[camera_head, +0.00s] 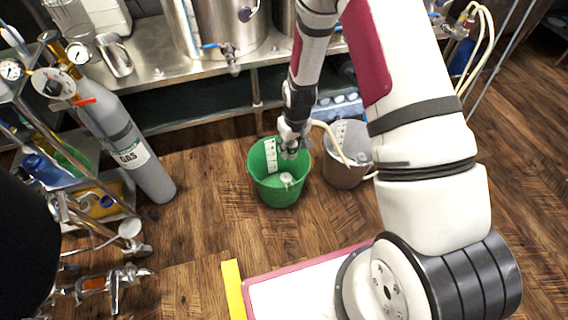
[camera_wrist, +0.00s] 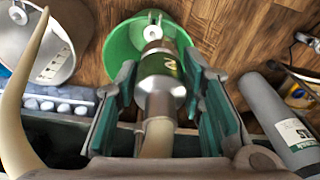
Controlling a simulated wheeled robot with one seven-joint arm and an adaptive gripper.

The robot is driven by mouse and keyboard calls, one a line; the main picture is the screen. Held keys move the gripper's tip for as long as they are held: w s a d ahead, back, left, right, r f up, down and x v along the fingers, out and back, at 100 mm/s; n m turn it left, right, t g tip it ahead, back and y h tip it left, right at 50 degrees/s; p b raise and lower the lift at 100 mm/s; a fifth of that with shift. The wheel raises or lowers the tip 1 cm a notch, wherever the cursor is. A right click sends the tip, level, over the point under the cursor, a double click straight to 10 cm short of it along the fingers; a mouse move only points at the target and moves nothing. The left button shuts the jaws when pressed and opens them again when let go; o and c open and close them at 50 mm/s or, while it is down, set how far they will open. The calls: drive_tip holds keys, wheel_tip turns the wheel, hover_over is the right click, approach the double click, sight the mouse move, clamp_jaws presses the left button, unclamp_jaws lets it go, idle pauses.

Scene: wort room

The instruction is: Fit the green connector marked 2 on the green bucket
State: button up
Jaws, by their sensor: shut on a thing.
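The green bucket (camera_head: 262,188) stands on the wooden floor, with a white fitting (camera_head: 286,179) low inside it. My gripper (camera_head: 292,150) is above the bucket's far rim, pointing down. In the wrist view my gripper is shut on the connector (camera_wrist: 160,66), a metal piece with a dark green band and a 2 on it. The connector's front end overlaps the green bucket (camera_wrist: 116,44) and points toward the white fitting (camera_wrist: 152,32). I cannot tell whether they touch. The connector is too small to make out in the head view.
A grey bucket (camera_head: 343,174) stands close to the right, with a cream hose (camera_head: 331,139) over it. The hose curves near my gripper in the wrist view (camera_wrist: 22,95). A grey gas cylinder (camera_head: 145,165) leans at the left. A steel bench (camera_head: 170,80) runs behind.

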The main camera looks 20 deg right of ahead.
drive_tip(key=n+b, duration=0.2)
drive_tip(key=b, duration=1.1)
hover_over(286, 174)
wheel_tip(286, 174, down, 15)
drive_tip(key=shift+w+a+f+b, duration=0.1)
drive_tip(key=shift+f+b, duration=2)
drive_tip(key=shift+f, duration=0.8)
drive_tip(key=shift+f+b, duration=0.7)
drive_tip(key=shift+f, duration=0.6)
drive_tip(key=o, duration=1.3)
drive_tip(key=shift+o, duration=0.2)
drive_tip(key=shift+r, duration=0.1)
wheel_tip(286, 174, up, 12)
drive_tip(key=s, duration=0.1)
drive_tip(key=shift+s+d, duration=0.25)
